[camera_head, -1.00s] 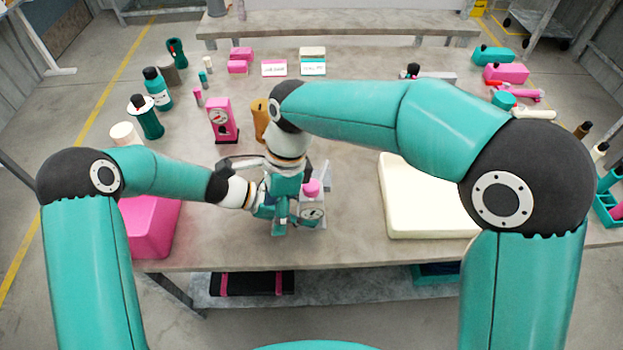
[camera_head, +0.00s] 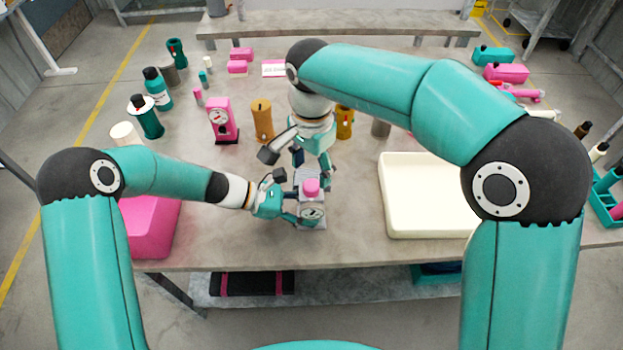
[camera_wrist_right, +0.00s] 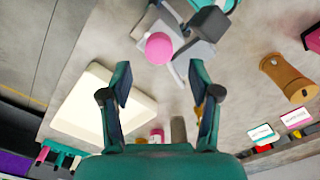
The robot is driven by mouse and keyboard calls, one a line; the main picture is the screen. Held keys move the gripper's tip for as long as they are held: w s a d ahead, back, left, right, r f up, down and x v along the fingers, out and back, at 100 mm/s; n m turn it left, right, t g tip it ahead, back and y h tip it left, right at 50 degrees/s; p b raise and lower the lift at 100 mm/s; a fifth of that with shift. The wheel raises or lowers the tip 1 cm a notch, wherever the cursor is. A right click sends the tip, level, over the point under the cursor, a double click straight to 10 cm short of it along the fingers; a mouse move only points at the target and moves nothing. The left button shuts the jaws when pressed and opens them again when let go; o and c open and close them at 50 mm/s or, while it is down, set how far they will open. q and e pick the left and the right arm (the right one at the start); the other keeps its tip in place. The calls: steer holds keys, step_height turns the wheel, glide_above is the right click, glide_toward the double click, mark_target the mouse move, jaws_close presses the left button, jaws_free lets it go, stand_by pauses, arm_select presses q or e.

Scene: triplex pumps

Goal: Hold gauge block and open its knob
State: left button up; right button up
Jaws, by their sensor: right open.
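The gauge block (camera_head: 320,203) is a small grey block near the table's front edge, with a round dial on its front and a pink knob (camera_head: 311,185) on top. The knob also shows at the top of the right wrist view (camera_wrist_right: 158,48). My left gripper (camera_head: 292,205) is at the block's left side, its fingers against or very close to it; its grip is unclear. My right gripper (camera_head: 312,165) is open and empty, just behind and above the knob. In the right wrist view, the knob lies beyond the open fingertips (camera_wrist_right: 160,75).
A cream tray (camera_head: 432,233) lies right of the block. A pink gauge stand (camera_head: 222,120) and an orange bottle (camera_head: 262,122) stand behind left. A pink box (camera_head: 150,228) is at the front left. The table is clear just in front of the block.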

mark_target(311, 183)
arm_select(q)
steer(key=shift+w, duration=0.1)
arm_select(e)
steer(key=shift+f, duration=2.3)
steer(key=shift+c, duration=0.2)
steer(key=c, duration=1.1)
